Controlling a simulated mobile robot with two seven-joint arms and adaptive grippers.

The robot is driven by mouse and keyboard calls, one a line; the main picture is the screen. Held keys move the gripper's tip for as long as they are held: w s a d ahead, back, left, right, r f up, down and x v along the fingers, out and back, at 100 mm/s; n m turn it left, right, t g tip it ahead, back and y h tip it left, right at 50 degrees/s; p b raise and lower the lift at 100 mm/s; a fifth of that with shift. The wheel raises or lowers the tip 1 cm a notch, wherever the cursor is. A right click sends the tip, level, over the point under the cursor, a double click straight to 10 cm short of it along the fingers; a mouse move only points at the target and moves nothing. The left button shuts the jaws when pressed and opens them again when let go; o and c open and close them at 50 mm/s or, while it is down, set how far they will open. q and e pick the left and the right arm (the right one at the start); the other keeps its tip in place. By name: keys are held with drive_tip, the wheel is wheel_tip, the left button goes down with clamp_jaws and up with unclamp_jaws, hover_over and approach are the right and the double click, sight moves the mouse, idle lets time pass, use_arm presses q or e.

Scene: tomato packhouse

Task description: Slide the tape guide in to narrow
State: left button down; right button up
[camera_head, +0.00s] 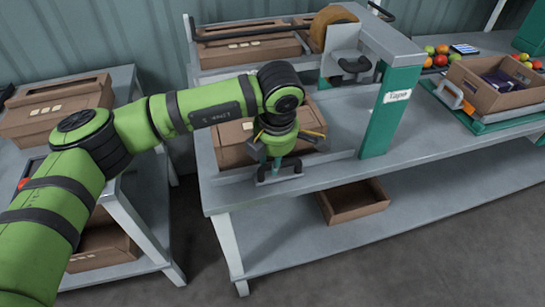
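The taper stands on a grey bench, with a teal and grey post (392,110) labelled "Taper" and a tape roll (333,22) at the top. A low grey guide rail (335,156) runs along the near side of its bed. A grey bracket with a dark handle (262,173) stands at this rail. A closed brown carton (232,152) lies on the bed behind it, partly covered by my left arm. My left gripper (275,168) points down right over the handle. Its fingertips are small and overlap the bracket, so I cannot tell whether they grip it. My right gripper is out of view.
Another carton (250,48) lies at the back. An open carton (495,90) sits on a green-edged scale or tray at the right, near tomatoes (436,58). An empty open box (352,203) is on the lower shelf. A side table with cartons (55,108) stands left.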

use_arm(q)
drive_tip(key=shift+w+a+f+b, duration=0.15)
drive_tip(key=shift+w+b, duration=0.2)
drive_tip(key=shift+b, duration=0.05)
drive_tip(key=shift+w+a+b, duration=0.25)
drive_tip(key=shift+w+b, duration=0.45)
drive_tip(key=shift+w, duration=0.25)
drive_tip(key=shift+w+a, duration=0.15)
drive_tip(key=shift+w, duration=0.2)
drive_tip(key=shift+r, duration=0.3)
drive_tip(key=c, duration=1)
unclamp_jaws()
drive_tip(key=shift+f, duration=0.15)
